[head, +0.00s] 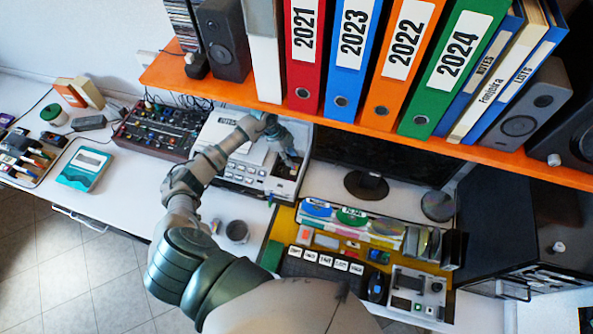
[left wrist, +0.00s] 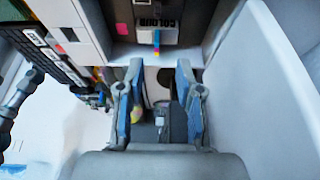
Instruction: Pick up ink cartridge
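The printer (head: 240,150) is a white machine on the desk under the orange shelf, with a dark opening at its right front. My left gripper (head: 290,160) reaches down at this opening. In the left wrist view, the ink cartridge (left wrist: 155,30) appears as a dark block with a white "COLOUR" label and a small coloured stripe, just beyond the fingertips. The blue-grey fingers of my left gripper (left wrist: 158,75) are spread apart, with no cartridge between them. In the head view the cartridge cannot be made out clearly. My right gripper is out of view.
Binders (head: 350,60) and a speaker (head: 223,40) stand on the orange shelf (head: 420,145) above. A monitor (head: 390,155) is right of the printer. A mixer (head: 155,130) is left of it.

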